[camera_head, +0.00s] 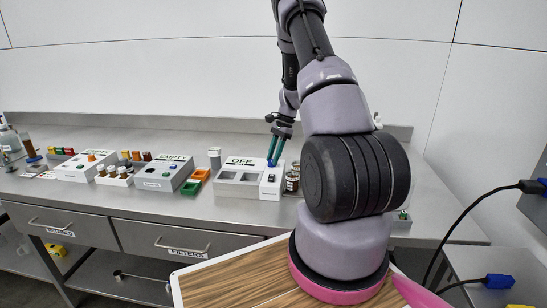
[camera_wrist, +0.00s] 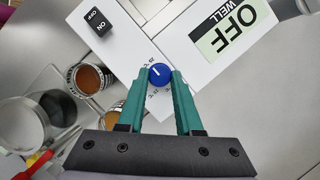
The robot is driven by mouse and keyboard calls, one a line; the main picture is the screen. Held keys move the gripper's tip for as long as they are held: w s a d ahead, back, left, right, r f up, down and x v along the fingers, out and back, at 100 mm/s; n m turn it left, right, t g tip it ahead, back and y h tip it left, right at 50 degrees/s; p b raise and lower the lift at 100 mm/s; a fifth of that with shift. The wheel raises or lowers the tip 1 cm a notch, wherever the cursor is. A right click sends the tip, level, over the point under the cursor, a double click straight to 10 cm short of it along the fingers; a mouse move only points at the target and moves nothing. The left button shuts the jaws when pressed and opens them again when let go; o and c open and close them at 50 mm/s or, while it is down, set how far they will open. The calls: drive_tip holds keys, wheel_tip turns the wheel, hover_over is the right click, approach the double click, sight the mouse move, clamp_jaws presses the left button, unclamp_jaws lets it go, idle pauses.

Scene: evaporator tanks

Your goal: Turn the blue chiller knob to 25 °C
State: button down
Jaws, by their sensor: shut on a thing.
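The blue chiller knob (camera_wrist: 160,74) is a round blue dial with a white pointer line, set on a white panel (camera_wrist: 128,42). Small temperature marks are printed around it, too small to read for certain. My gripper (camera_wrist: 160,80) has green fingers on either side of the knob and is shut on it. In the head view my gripper (camera_head: 276,154) reaches down to the white box with the "OFF" label (camera_head: 240,161) on the bench. The knob itself is mostly hidden by the fingers there.
A black ON/OFF switch (camera_wrist: 98,22) sits on the same panel. Open jars with brown contents (camera_wrist: 95,78) stand close beside it.

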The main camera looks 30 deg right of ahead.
drive_tip(key=c, duration=0.6)
unclamp_jaws()
drive_tip(key=v, duration=1)
drive_tip(key=shift+d+r, duration=0.2)
drive_tip(key=shift+r, duration=0.2)
